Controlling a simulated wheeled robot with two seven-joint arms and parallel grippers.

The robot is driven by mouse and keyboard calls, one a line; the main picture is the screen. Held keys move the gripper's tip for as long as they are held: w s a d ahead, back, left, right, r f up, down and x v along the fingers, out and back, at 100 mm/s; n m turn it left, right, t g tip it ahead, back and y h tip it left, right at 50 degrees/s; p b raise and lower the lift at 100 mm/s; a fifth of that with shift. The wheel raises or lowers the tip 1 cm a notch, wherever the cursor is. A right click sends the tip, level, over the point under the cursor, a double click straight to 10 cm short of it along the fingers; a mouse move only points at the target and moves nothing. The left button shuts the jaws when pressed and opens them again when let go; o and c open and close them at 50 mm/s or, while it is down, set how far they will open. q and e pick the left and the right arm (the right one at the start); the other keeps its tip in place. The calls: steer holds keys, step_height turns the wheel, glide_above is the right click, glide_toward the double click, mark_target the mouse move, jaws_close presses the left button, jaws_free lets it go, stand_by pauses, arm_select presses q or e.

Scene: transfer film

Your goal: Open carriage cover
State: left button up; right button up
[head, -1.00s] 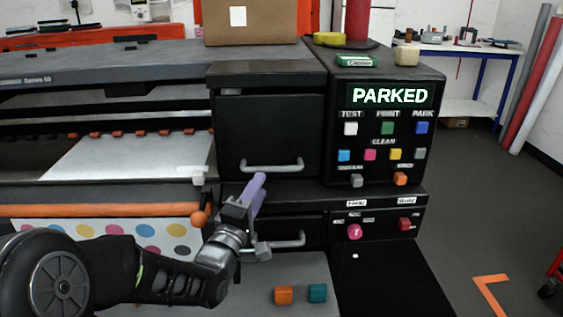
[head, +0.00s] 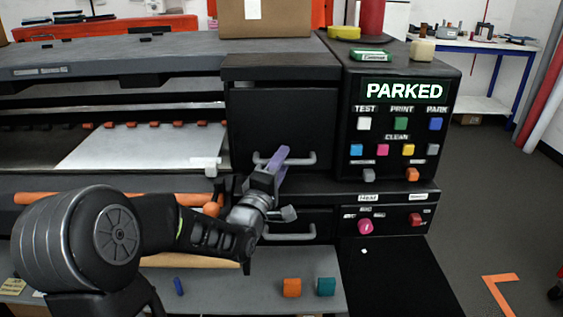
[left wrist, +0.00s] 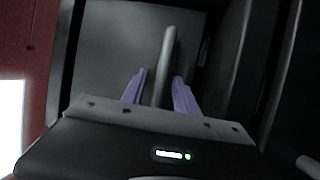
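The carriage cover (head: 275,110) is a black front panel on the printer and looks closed. It carries a grey bar handle (head: 305,160) near its lower edge. My left gripper (head: 279,154) is at this handle, its purple fingers pointing up at the bar. In the left wrist view the handle (left wrist: 168,55) runs between the two purple fingers (left wrist: 157,75). The fingers stand apart with a gap on each side of the bar, so the gripper is open around it. The cover's face (left wrist: 115,50) fills the space behind. My right gripper is not in view.
The control panel (head: 402,130) reads PARKED and stands right of the cover. A lower drawer handle (head: 290,236) sits below my gripper. A cardboard box (head: 268,17) rests on top. Orange (head: 292,288) and teal (head: 326,286) blocks lie on the grey surface below.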

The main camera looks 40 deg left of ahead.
arm_select(q)
steer(key=shift+w, duration=0.1)
steer(key=shift+c, duration=0.6)
jaws_close()
stand_by(0.8)
